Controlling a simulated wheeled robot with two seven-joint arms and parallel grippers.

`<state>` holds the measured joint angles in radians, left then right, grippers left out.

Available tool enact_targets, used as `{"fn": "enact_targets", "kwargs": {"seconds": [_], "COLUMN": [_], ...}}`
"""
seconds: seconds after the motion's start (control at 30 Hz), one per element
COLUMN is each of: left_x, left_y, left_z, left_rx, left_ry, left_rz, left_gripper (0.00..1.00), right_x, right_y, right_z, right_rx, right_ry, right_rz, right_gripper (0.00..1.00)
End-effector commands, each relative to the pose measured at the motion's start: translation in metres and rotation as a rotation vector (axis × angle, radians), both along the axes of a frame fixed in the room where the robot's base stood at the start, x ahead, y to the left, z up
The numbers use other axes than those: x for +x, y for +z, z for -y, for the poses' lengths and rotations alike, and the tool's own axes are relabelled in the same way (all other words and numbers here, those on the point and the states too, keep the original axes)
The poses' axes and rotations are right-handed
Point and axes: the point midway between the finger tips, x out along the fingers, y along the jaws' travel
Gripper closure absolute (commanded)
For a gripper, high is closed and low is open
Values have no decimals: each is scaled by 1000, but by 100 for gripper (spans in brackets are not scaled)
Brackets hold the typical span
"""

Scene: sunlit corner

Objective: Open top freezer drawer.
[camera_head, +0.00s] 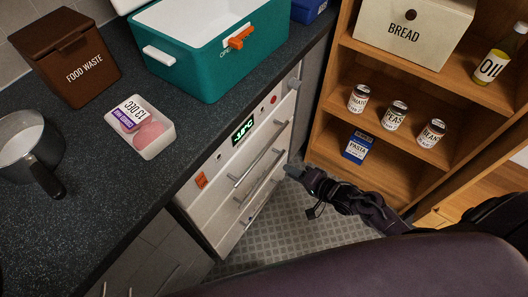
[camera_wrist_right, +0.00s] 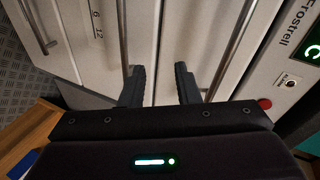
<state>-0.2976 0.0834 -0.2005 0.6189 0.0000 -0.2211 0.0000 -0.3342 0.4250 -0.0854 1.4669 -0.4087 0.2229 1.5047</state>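The white freezer (camera_head: 222,178) is built in under the dark counter, with a lit green display (camera_head: 243,130) on its top panel. Its drawer fronts carry silver bar handles, and the drawers look closed. The top drawer's handle (camera_head: 258,167) lies nearest the display; in the right wrist view this handle (camera_wrist_right: 236,45) runs to the right of the fingers. My right gripper (camera_wrist_right: 160,72) is open and faces the drawer fronts, with no handle seen between its fingers. Another handle (camera_wrist_right: 123,35) ends by its left finger. The right gripper (camera_head: 290,171) shows in the head view beside the drawers. My left gripper is not in view.
A wooden shelf (camera_head: 345,82) with cans and a bread box stands right of the freezer. The tiled floor (camera_head: 290,218) before the drawers is clear.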

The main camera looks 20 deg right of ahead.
Motion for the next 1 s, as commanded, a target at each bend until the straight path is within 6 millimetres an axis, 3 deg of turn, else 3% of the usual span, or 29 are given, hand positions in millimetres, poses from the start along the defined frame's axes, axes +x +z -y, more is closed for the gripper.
{"fn": "enact_targets", "kwargs": {"seconds": [0.1, 0.27, 0.7, 1.0], "left_x": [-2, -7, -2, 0], "left_y": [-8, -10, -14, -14], "left_z": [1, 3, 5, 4], "left_rx": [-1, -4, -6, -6], "left_ry": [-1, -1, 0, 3], "left_rz": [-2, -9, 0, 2], "left_gripper": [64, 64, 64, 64], "right_x": [11, 17, 66, 74], "right_y": [47, 74, 63, 60], "right_z": [-16, -28, -66, -74], "right_rx": [173, 276, 282, 279], "right_ry": [37, 63, 62, 63], "right_rz": [22, 19, 18, 17], "right_gripper": [71, 71, 71, 71]}}
